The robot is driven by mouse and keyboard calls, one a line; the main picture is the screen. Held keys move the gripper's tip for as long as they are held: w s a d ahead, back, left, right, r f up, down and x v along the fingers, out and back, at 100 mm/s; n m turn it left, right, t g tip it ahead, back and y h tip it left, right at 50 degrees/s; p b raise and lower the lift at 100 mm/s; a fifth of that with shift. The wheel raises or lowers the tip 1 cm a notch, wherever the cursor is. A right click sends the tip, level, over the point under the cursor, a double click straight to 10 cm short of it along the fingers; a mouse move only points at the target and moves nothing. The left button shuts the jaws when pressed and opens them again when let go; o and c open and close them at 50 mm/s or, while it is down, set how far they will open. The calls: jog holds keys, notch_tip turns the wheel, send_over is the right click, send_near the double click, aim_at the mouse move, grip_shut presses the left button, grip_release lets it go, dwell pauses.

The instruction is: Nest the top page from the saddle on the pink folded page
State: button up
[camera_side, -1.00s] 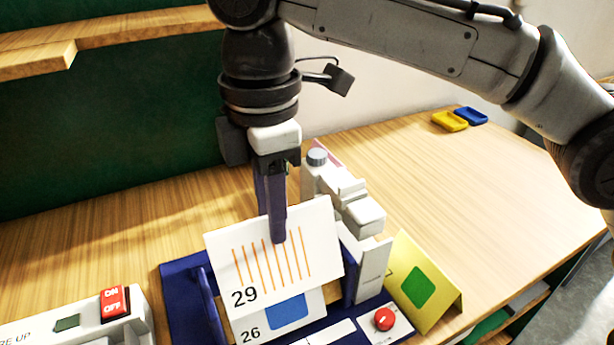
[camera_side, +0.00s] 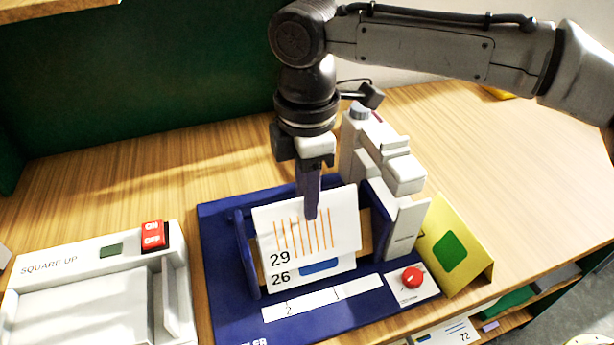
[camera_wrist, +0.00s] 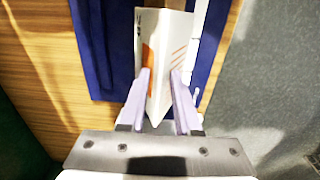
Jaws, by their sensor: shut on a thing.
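My gripper (camera_side: 311,214) is shut on the folded ridge of a white page marked 29 with orange stripes (camera_side: 335,240). The page hangs as a tent over the saddle of the blue stapler base (camera_side: 225,290). Another page marked 26 with a blue patch (camera_side: 345,274) shows below its lower edge; whether the two touch is unclear. In the wrist view, my fingertips (camera_wrist: 162,75) straddle the ridge of the held page (camera_wrist: 160,30). I cannot make out the pink folded page clearly; only a small pinkish edge shows behind the grey stapler.
The grey stapler head (camera_side: 392,165) stands close right of my gripper. A red knob (camera_side: 412,277) is on the base. A yellow folded page with a green patch (camera_side: 470,258) stands right. The SQUARE UP tray (camera_side: 90,300) with a red switch (camera_side: 152,235) is left.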

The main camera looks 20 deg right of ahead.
jog(key=shift+f, duration=2.3)
jog(key=o, duration=1)
jog(key=shift+r, duration=0.1)
jog(key=shift+r, duration=2.9)
